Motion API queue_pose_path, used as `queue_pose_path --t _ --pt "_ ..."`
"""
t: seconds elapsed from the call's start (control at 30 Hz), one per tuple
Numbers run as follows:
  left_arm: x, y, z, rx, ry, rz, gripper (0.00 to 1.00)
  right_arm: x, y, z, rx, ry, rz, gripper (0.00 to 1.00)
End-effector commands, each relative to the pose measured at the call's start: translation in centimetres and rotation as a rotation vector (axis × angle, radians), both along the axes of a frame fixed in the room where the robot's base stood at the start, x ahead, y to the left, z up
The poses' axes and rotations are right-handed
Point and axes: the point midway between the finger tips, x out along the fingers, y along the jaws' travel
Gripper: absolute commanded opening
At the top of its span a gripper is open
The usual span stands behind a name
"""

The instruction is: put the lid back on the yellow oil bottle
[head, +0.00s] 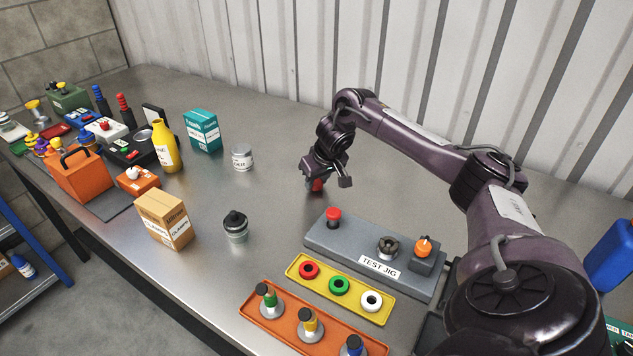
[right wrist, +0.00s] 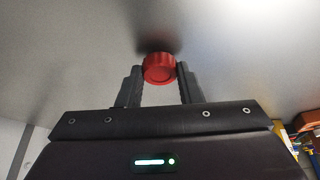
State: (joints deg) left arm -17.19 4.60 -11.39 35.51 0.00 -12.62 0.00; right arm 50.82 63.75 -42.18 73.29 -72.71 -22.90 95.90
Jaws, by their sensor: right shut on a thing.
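The yellow oil bottle (head: 167,150) stands upright on the steel bench, left of centre in the head view. Its neck is bare and no lid shows on it. My right gripper (head: 318,181) is right of the bottle, across open bench. It is shut on a red round lid (right wrist: 159,69), which sits between the two fingertips in the right wrist view. The lid also shows as a small red patch in the head view (head: 316,186), close to the bench top. I cannot tell whether it touches the bench. My left gripper is not in view.
An orange box (head: 137,180) is close to the bottle. A cardboard box (head: 164,220) and dark-topped jar (head: 235,226) stand nearer. The test jig (head: 348,248) lies in front of the gripper.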

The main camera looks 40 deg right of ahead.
Motion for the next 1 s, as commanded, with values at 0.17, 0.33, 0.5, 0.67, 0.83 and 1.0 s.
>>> queue_pose_path --t 0.17,0.33,0.5,0.67,0.83,1.0 --pt "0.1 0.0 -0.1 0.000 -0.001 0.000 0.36 0.1 0.0 1.2 0.000 -0.003 0.000 0.12" --pt "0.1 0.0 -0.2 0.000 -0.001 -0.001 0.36 0.2 0.0 4.1 0.000 -0.007 -0.001 0.12" --pt "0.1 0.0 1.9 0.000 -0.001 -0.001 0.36 0.1 -0.1 9.3 -0.003 -0.007 -0.001 0.12" --pt "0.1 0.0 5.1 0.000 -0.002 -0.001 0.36 0.1 -0.1 13.9 -0.003 -0.005 -0.001 0.12" --pt "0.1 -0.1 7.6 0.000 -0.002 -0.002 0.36 0.1 -0.1 17.5 -0.002 -0.004 0.000 0.12" --pt "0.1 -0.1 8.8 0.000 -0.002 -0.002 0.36 0.0 0.0 19.4 0.000 -0.002 0.000 0.12"
